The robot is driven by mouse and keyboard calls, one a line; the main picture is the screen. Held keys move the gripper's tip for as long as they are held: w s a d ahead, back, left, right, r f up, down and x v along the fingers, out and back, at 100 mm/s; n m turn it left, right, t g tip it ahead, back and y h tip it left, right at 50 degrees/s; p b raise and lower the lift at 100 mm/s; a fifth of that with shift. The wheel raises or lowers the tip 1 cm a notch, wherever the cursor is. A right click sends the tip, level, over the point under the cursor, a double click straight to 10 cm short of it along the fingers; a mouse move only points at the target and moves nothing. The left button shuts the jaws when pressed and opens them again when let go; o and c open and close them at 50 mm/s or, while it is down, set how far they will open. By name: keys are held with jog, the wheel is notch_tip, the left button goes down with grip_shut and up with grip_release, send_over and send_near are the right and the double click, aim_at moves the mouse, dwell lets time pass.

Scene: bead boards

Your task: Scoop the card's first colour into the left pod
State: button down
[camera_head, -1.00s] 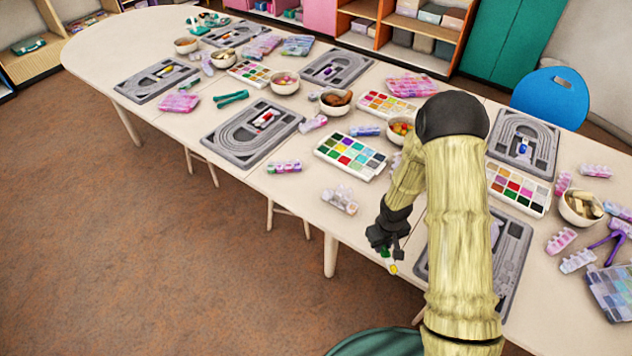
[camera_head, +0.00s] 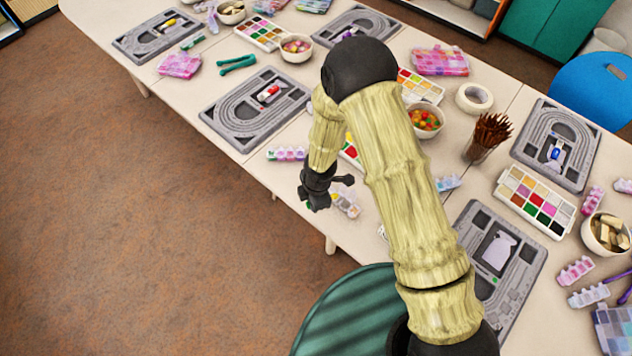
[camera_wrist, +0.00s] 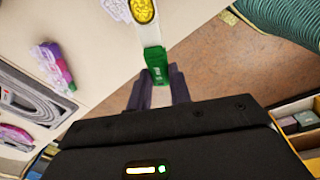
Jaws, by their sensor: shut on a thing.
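My gripper (camera_wrist: 158,92) is shut on the green handle of a scoop (camera_wrist: 158,58) in the wrist view. The scoop's pale shaft runs up to a bowl holding something yellow (camera_wrist: 143,10), cut by the top edge. In the head view my gripper (camera_head: 326,188) hangs near the table's front edge, and the scoop is hard to make out. I cannot make out the card's colours or tell which part is the left pod.
A paint-like palette (camera_head: 536,200) and a cup of brown sticks (camera_head: 488,137) stand behind the near board. A bowl of coloured beads (camera_head: 424,121) is behind my arm. Another board (camera_head: 257,108) lies left, with a small bead container (camera_head: 287,154) before it. A green stool (camera_head: 335,310) stands below.

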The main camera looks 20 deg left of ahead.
jog(key=shift+w+a+n, duration=0.1)
jog(key=shift+a+n, duration=0.2)
jog(key=shift+n, duration=0.1)
jog(key=shift+r, duration=0.1)
jog(key=shift+w+d+f+g+y+p, duration=0.1)
jog(key=shift+w+f+g+y+p, duration=0.1)
jog(key=shift+f, duration=0.2)
jog(key=shift+w+d+f+g+y+p, duration=0.1)
jog(key=shift+w+f+p, duration=0.1)
jog(key=shift+f, duration=0.2)
jog(key=shift+s+f, duration=0.1)
jog(key=shift+f, duration=0.35)
jog(key=shift+d+f+g+y+p, duration=0.15)
jog(key=shift+f+g+y+p, duration=0.15)
jog(key=shift+f+p, duration=0.1)
jog(key=shift+w+d+r+p, duration=0.2)
jog(key=shift+w+p, duration=0.15)
jog(key=shift+p, duration=0.45)
jog(key=shift+r+g+y+p, duration=0.25)
jog(key=shift+g+y+p, duration=0.2)
jog(key=shift+p, duration=0.25)
